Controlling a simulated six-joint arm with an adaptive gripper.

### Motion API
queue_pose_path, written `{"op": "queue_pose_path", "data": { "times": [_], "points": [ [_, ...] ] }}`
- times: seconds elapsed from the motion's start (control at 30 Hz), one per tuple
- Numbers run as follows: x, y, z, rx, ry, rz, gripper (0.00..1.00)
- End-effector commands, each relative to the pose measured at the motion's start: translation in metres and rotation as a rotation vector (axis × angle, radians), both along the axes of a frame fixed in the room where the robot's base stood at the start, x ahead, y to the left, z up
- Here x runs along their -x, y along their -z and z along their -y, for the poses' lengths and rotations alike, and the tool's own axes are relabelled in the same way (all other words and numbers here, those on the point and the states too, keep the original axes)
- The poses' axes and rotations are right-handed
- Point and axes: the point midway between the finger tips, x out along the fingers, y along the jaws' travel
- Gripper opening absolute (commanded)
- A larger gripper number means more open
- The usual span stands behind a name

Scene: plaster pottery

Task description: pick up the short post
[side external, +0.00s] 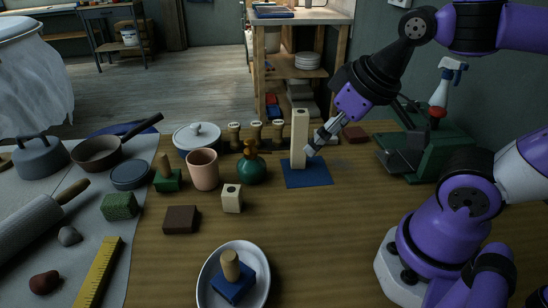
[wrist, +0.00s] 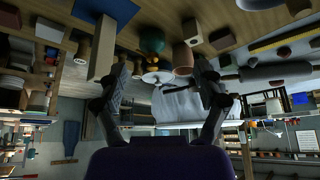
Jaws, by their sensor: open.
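The short post (side external: 232,198) is a small cream block with a dark round spot on top. It stands upright on the wooden table, left of the blue mat; it also shows in the wrist view (wrist: 192,30). A tall cream post (side external: 299,140) stands on the blue mat (side external: 310,177) and also shows in the wrist view (wrist: 101,48). My gripper (side external: 311,150) is just right of the tall post in the side view, apart from the short post. In the wrist view my gripper (wrist: 161,66) has its fingers spread with nothing held between them.
A green vase (side external: 251,167) and a pink cup (side external: 203,169) stand close behind the short post. A brown block (side external: 181,220) lies to its left. A white dish (side external: 208,294) holding a blue block with a peg is in front. The table right of the short post is clear.

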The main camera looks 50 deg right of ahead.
Motion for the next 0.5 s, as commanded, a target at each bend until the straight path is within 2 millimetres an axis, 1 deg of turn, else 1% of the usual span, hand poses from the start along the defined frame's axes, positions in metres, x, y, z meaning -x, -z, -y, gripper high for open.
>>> {"op": "queue_pose_path", "data": {
  "times": [0.27,0.37,0.47,0.5],
  "points": [
    [-0.002,0.0,-0.001,0.002,-0.01,-0.003,0.78],
    [-0.014,0.001,-0.005,0.013,-0.064,-0.02,0.78],
    [-0.038,0.005,-0.014,0.029,-0.172,-0.048,0.78],
    [-0.049,0.009,-0.018,0.033,-0.225,-0.06,0.78]
  ]
}}
